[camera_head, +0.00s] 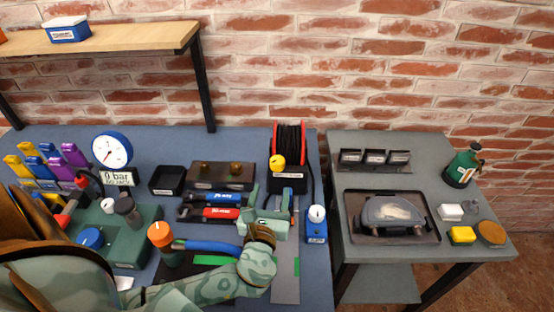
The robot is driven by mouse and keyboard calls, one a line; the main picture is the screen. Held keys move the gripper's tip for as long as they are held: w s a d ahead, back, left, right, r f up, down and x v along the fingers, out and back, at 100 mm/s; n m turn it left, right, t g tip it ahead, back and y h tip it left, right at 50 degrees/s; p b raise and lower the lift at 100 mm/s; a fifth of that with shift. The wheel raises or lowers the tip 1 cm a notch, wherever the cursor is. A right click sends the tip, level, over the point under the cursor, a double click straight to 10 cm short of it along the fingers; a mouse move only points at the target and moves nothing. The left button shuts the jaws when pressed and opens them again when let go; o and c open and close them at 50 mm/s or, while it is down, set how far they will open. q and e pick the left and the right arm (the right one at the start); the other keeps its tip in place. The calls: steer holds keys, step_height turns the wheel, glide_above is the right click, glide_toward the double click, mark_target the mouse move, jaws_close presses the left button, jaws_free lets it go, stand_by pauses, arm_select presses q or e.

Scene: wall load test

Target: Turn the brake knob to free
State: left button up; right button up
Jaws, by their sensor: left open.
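A cable reel (289,145) with red side plates and black cable stands at the back of the left bench. A round yellow knob (278,161) shows on its front, above a white label too small to read. It may be the brake knob; its setting cannot be read. My left gripper (270,200) is green, open and empty. Its fingers point toward the reel and are in front of and below the yellow knob, apart from it. My left forearm hides part of the bench. My right gripper is not in view.
A blue device with a white round top (316,214) stands right of my gripper. Blue and red torque tools (210,213) lie to its left. An orange-topped cylinder (160,235) stands near my arm. A separate right table (365,275) holds a tray; a gap divides the tables.

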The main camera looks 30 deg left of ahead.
mark_target(276, 166)
arm_select(q)
steer(key=b+x, duration=0.1)
steer(key=x, duration=1.1)
steer(key=shift+w+a+f+b, duration=0.15)
steer(key=shift+w+a+b, duration=0.1)
steer(key=shift+b, duration=0.15)
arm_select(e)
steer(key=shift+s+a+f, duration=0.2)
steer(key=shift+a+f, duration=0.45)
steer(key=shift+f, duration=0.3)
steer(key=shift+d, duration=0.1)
arm_select(q)
steer(key=c, duration=1)
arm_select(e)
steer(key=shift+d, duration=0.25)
